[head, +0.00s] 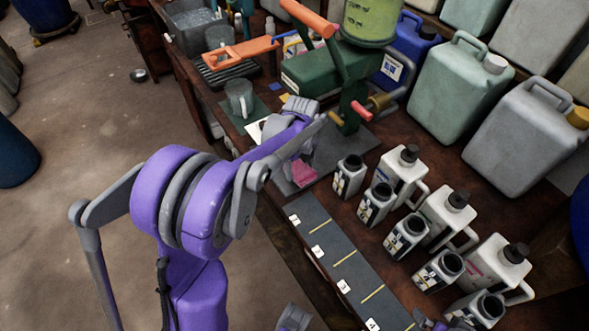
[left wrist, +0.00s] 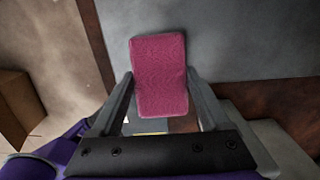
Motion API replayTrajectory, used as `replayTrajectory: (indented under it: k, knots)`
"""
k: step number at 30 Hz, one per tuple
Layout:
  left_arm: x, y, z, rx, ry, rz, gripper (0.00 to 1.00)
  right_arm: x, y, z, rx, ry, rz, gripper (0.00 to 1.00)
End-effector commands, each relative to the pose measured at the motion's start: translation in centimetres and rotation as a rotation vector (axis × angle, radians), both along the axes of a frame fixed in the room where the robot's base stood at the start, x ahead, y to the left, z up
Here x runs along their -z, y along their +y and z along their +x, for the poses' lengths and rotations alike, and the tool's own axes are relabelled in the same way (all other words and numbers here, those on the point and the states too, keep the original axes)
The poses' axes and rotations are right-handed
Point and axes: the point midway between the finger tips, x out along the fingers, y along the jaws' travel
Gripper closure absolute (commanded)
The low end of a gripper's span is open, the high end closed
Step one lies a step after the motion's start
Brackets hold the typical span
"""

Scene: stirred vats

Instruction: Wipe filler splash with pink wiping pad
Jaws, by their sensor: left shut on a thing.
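The pink wiping pad (head: 303,173) is between the fingers of my left gripper (head: 297,160), low at the near edge of the grey plate (head: 345,153) under the green filler. In the left wrist view the pad (left wrist: 160,78) fills the gap between the two fingers, which are shut on it. I cannot tell whether the pad touches the plate. No filler splash can be made out; the arm and pad cover part of the plate. A grey part at the bottom edge of the head view may belong to my right arm; its fingers cannot be made out.
The filler's lever with orange handles (head: 308,18) stands up behind my left gripper. Several small open bottles (head: 376,203) and white capped jugs (head: 447,213) stand to the right. A dark numbered strip (head: 330,250) runs along the bench's front. A clear jug (head: 239,97) stands left.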

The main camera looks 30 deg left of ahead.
Motion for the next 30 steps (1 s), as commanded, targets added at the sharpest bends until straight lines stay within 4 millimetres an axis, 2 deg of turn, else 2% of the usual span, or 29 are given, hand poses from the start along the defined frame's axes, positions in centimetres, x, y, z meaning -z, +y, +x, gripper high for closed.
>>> replayTrajectory:
  k: [1, 5, 16, 30]
  knots:
    - [-0.1, -0.4, 1.1, 0.007, -0.002, -0.001, 1.0, 0.0, 0.0, 0.0, 0.0, 0.0, 0.0, 0.0]
    - [-0.1, -0.7, 2.0, 0.006, -0.003, 0.0, 1.0, 0.0, 0.0, 0.0, 0.0, 0.0, 0.0, 0.0]
    - [-0.3, -0.4, 1.9, -0.001, -0.003, 0.001, 1.0, -0.2, 0.0, 0.0, 0.0, 0.0, 0.0, 0.0]
    - [-4.9, -0.3, 1.9, -0.002, -0.005, 0.005, 1.0, -3.5, 0.0, 0.4, 0.0, -0.011, 0.0, 0.0]
